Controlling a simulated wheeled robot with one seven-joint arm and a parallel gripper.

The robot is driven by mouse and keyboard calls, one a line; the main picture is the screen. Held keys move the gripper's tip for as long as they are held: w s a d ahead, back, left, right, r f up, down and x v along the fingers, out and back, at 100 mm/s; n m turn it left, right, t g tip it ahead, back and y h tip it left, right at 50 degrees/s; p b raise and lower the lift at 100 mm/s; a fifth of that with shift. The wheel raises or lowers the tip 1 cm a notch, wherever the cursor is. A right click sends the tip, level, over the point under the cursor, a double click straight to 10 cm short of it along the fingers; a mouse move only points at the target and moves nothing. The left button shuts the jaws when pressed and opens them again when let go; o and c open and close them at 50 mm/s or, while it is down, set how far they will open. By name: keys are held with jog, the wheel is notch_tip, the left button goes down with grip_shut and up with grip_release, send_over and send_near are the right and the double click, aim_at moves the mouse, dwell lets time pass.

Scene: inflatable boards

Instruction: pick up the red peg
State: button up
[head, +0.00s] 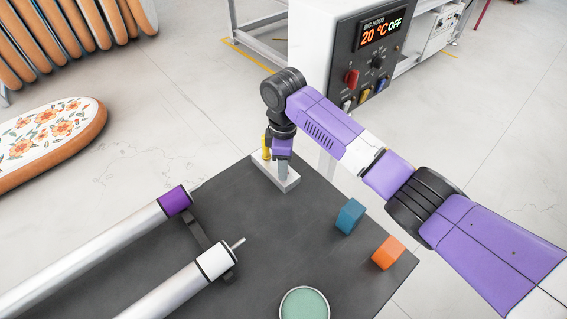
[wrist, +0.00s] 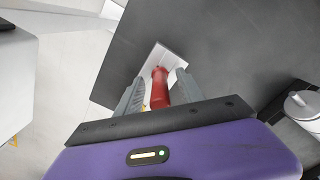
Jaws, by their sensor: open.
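The red peg (wrist: 160,86) shows in the wrist view between the two grey fingers of my gripper (wrist: 160,92). The fingers are apart, one on each side of the peg; I cannot tell whether either touches it. In the head view my gripper (head: 283,170) points down over the right part of a pale block (head: 289,185) at the far edge of the dark table. The gripper hides the red peg there. A yellow peg (head: 267,147) stands in the same block, just left of my gripper.
On the dark table (head: 240,270) are a blue cube (head: 350,216), an orange cube (head: 388,253) and a round green-topped dish (head: 304,304). Two long white tubes (head: 85,253) lie at the left. A heater-like control box (head: 350,60) stands behind the table.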

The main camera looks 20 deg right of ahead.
jog(key=shift+f, duration=0.25)
grip_shut()
jog(key=shift+r, duration=0.1)
notch_tip(320, 180, up, 20)
jog(key=p, duration=0.1)
jog(key=shift+p, duration=0.4)
